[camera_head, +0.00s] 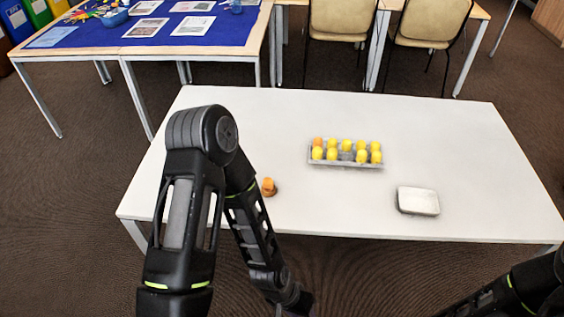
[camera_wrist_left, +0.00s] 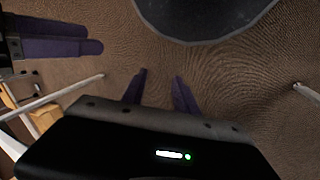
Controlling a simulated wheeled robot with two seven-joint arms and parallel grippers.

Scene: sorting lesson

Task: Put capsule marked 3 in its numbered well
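An orange capsule (camera_head: 268,187) stands on the white table near its front edge, just right of my left arm; no number is readable on it. A grey tray (camera_head: 345,164) holds two rows of capsules, mostly yellow, with an orange one at the back left corner. The middle well of its front row looks empty. My left gripper (camera_wrist_left: 159,78) is below the head view; in the left wrist view its two dark fingers are apart with only carpet between them. What looks like my right gripper (camera_wrist_left: 98,38) shows at the left there; its finger gap is unclear.
A closed silvery tin (camera_head: 418,201) lies on the white table (camera_head: 240,125) right of the tray. The table's left and back parts are clear. A blue-covered table (camera_head: 180,38) and two chairs (camera_head: 342,18) stand behind. My right arm shows at the lower right.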

